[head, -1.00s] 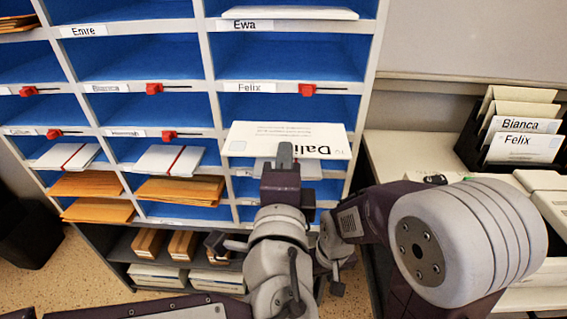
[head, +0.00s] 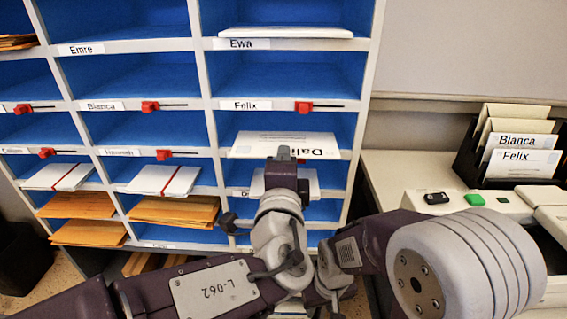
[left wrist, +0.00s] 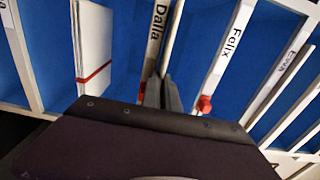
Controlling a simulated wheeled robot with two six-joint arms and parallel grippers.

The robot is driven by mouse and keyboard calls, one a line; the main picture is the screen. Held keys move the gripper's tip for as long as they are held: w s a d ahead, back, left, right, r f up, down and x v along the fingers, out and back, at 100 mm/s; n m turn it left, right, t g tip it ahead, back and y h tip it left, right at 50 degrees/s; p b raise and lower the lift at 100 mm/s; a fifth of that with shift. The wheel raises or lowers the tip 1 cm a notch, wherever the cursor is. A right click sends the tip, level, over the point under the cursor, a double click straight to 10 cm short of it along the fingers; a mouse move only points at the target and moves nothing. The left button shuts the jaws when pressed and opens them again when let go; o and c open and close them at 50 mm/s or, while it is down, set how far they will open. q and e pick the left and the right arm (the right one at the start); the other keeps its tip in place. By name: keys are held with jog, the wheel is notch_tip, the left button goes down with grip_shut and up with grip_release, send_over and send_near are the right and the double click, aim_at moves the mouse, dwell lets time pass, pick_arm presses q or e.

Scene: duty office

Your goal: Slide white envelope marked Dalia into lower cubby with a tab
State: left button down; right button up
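The white envelope marked Dalia (head: 262,143) lies flat, its printing upside down in the head view, partly in the cubby under the Felix lip (head: 246,105). Its front edge hangs over the lip below. My left gripper (head: 283,156) is shut on that front edge. In the left wrist view, its fingers (left wrist: 160,93) are beside a lip labelled Dalia (left wrist: 157,32), and the envelope shows only as a thin edge. A bit of red shows behind the fingers. The Felix lip has a red tab (head: 304,107). My right gripper's fingers are hidden or cut off low in the head view.
A white bundle (head: 306,180) lies in the cubby below; the left wrist view shows its red band (left wrist: 95,73). Neighbouring cubbies hold banded white bundles (head: 160,180) and brown envelopes (head: 172,211). A black file holder (head: 470,150) stands on the right counter (head: 385,170).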

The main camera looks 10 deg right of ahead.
dwell(0.3)
pick_arm(q)
jog(key=c, duration=1)
grip_release()
jog(key=shift+f, duration=0.1)
jog(key=shift+f+b, duration=0.35)
jog(key=shift+b, duration=0.45)
